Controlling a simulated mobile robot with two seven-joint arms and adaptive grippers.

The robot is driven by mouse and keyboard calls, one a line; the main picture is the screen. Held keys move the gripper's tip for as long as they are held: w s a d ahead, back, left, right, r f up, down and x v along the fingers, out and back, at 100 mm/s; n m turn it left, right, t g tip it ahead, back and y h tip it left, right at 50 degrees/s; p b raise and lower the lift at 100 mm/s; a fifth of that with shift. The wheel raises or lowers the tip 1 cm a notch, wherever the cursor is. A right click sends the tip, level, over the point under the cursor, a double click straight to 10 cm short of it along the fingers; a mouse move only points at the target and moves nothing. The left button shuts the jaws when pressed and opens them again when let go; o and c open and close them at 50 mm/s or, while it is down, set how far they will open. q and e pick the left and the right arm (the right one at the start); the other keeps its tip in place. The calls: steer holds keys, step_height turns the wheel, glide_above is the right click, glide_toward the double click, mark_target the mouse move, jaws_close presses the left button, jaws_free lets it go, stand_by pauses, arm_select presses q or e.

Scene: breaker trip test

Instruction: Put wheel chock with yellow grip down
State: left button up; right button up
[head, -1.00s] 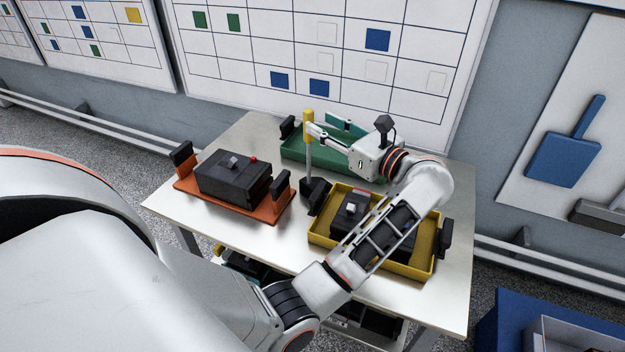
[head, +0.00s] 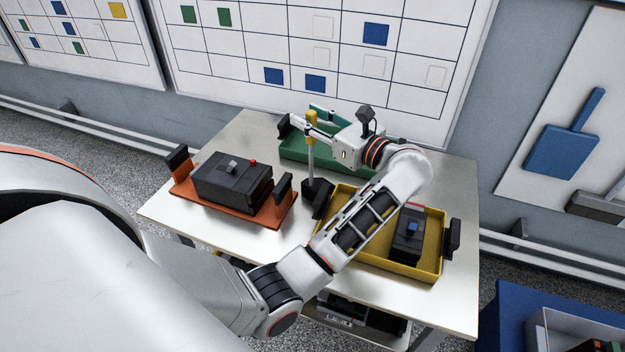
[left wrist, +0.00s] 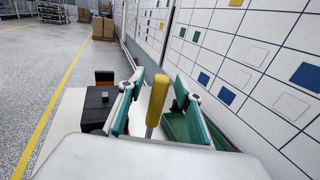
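The wheel chock has a black base (head: 316,192), a thin silver rod and a yellow grip (head: 312,118). It stands upright on the table between the orange tray and the yellow tray. My left gripper (head: 308,120) is at grip height, its fingers apart on either side of the yellow grip. In the left wrist view the yellow grip (left wrist: 157,98) stands between the two teal-padded fingers, with visible gaps to both. My right gripper is not in view.
An orange tray (head: 252,212) with a black box (head: 232,180) is on the left. A green tray (head: 296,151) is behind the chock. A yellow tray (head: 384,266), holding a black device (head: 407,243), is on the right, partly under my left arm. The table front (head: 250,240) is bare.

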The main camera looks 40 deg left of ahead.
arm_select(q)
steer(key=shift+d, duration=0.1)
jaws_close()
steer(key=shift+r, duration=0.15)
steer(key=shift+r, duration=0.1)
